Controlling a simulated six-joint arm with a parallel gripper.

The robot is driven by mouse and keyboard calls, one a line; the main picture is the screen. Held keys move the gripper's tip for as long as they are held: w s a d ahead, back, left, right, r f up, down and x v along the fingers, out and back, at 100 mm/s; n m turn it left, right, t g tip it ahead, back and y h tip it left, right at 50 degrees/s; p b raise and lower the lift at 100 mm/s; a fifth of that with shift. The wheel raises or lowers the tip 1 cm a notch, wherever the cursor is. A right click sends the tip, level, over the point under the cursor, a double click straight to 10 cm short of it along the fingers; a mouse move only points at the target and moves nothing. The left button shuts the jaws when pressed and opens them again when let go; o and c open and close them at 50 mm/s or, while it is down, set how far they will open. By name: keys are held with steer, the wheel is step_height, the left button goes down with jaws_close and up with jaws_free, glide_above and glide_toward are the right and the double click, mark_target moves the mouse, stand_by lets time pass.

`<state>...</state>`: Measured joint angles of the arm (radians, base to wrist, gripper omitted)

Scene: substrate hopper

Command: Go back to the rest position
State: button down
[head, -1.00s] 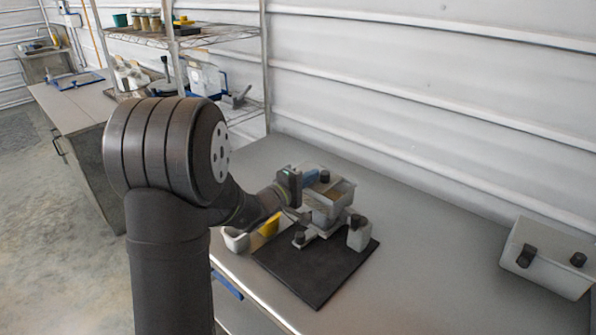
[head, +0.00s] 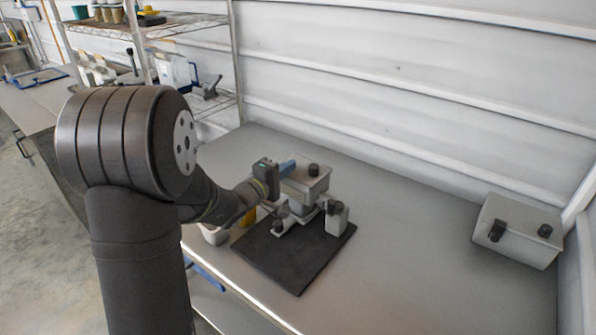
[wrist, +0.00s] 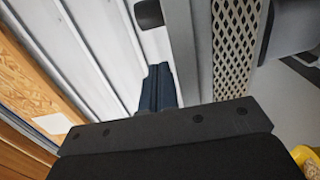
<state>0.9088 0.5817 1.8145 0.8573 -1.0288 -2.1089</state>
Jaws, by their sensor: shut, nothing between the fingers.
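My gripper (head: 287,168) is beside the left side of the hopper, with its blue fingers close to the top edge. In the head view I cannot tell if they touch it. The hopper (head: 298,190) is a grey box on a stand, covered by a grey lid with a black knob (head: 313,169). In the wrist view my dark blue fingers (wrist: 158,88) are together with nothing between them. A grey body with a perforated strip (wrist: 237,45) is right of them.
The hopper stands on a black mat (head: 290,258). A yellow thing (head: 245,217) and a pale tray (head: 215,236) are partly hidden behind my arm. A grey box with black knobs (head: 518,232) sits far right. A wire shelf (head: 190,22) stands at the back left. The table's right middle is clear.

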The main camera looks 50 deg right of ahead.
mark_target(298, 177)
steer(key=a, duration=1)
steer(key=shift+w, duration=0.4)
steer(key=s+d, duration=0.1)
steer(key=d, duration=0.2)
steer(key=s+d, duration=0.1)
steer(key=d, duration=0.6)
steer(key=shift+s+d, duration=0.2)
steer(key=shift+s, duration=0.2)
steer(key=shift+s+d, duration=0.1)
steer(key=shift+s, duration=0.5)
